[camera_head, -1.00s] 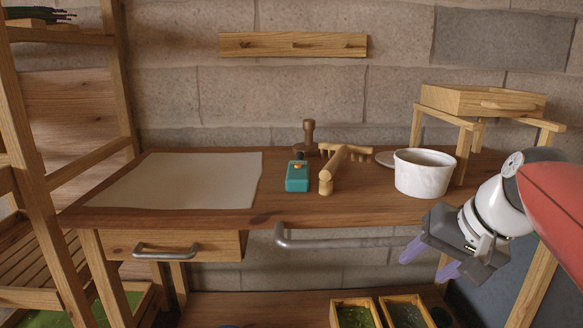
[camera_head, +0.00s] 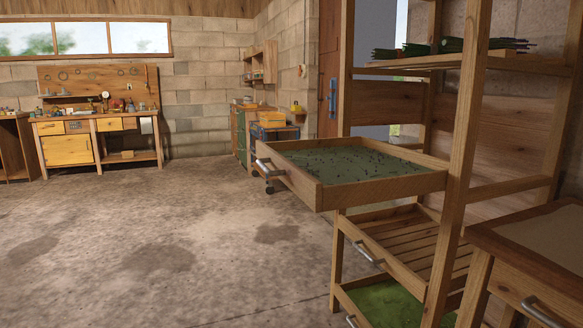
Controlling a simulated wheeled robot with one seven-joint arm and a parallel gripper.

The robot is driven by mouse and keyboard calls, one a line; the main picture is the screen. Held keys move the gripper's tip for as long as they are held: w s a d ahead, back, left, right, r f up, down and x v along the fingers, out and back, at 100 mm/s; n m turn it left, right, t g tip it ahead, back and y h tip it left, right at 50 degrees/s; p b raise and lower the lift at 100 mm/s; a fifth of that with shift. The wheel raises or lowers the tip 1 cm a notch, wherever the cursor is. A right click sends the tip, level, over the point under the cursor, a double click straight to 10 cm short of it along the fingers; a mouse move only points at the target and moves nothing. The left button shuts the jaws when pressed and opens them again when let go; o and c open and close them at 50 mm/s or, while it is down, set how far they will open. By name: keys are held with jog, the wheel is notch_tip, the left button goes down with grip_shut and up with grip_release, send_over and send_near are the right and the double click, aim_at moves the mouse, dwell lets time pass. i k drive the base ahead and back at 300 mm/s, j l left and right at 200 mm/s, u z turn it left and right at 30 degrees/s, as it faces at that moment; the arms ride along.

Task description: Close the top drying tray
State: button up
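The top drying tray (camera_head: 372,190) is a wooden drawer with a green bed strewn with small dark bits. It is pulled far out to the left from the wooden rack (camera_head: 455,150). Its metal handle (camera_head: 270,168) is on the left-facing front. A slatted tray (camera_head: 425,240) with its own handle (camera_head: 368,253) sits below it, inside the rack. A lower tray with a green bed (camera_head: 385,303) is at the bottom. My gripper is out of view.
A workbench (camera_head: 535,248) with a drawer handle (camera_head: 541,312) stands close at the lower right. The concrete floor (camera_head: 150,240) left of the rack is clear. Another bench (camera_head: 97,128) stands at the far wall, and a blue-topped cart (camera_head: 273,133) is behind the tray.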

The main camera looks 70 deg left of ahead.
aim_at(327, 174)
jog(key=u, duration=0.5)
jog(key=j+u, duration=0.15)
jog(key=u, duration=0.35)
jog(key=j+u, duration=0.1)
jog(key=u, duration=0.4)
jog(key=j+u, duration=0.1)
jog(key=u, duration=0.4)
jog(key=j+u, duration=0.1)
jog(key=u, duration=0.4)
